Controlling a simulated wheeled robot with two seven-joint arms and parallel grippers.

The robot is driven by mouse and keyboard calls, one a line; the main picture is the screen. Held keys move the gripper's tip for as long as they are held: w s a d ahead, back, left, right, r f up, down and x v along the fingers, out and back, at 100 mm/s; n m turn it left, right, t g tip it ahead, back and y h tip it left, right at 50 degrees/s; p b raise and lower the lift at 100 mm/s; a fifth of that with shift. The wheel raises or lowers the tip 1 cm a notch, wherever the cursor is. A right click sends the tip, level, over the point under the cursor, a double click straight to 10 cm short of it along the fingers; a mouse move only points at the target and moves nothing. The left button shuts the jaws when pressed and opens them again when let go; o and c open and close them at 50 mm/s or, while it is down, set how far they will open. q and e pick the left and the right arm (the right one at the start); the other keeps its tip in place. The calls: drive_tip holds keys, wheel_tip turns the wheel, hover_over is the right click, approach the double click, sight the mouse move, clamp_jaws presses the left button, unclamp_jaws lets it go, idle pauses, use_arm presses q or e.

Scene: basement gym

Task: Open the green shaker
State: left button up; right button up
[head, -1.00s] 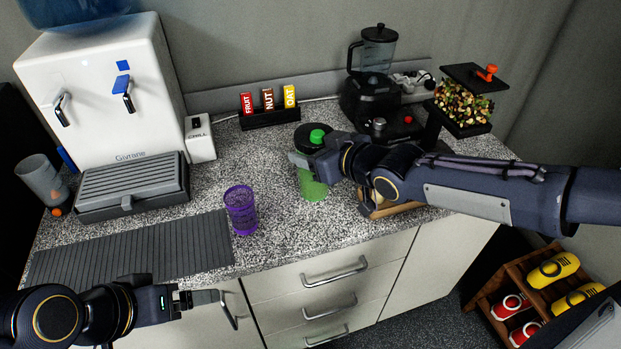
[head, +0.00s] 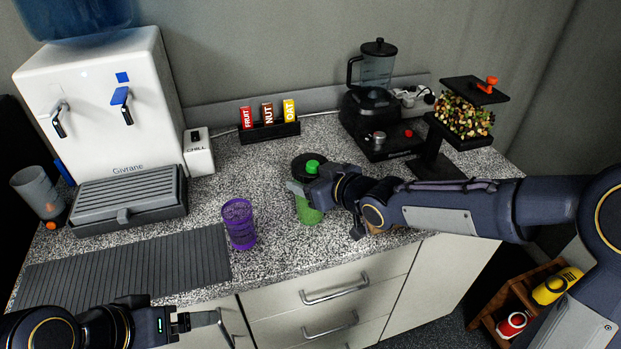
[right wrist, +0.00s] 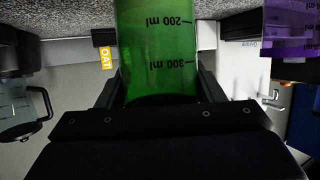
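The green shaker (head: 309,213) has a translucent green body and a black lid with a green cap (head: 312,167). It looks upright over the front of the counter; whether its base touches the top I cannot tell. My right gripper (head: 302,188) is around its upper body, just below the lid. In the right wrist view the shaker body (right wrist: 158,45), with its ml marks upside down, fills the space between the two fingers, which look pressed to its sides. My left gripper (head: 200,320) is at the lower left, before the counter front, away from the shaker.
A purple cup (head: 239,225) stands left of the shaker. A grey ribbed mat (head: 125,267) and the water dispenser (head: 105,120) are further left. A bar holder (head: 270,132), a blender (head: 375,100) and a black stand (head: 435,165) are behind and right.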

drive_tip(key=o, duration=0.5)
drive_tip(key=shift+c, duration=0.2)
drive_tip(key=shift+r+p, duration=0.2)
drive_tip(key=shift+p, duration=0.1)
drive_tip(key=shift+s+d+r, duration=0.1)
drive_tip(key=shift+s+d, duration=0.05)
drive_tip(key=shift+d, duration=0.1)
drive_tip(key=p+v, duration=0.5)
drive_tip(key=v, duration=0.6)
drive_tip(key=shift+s, duration=0.2)
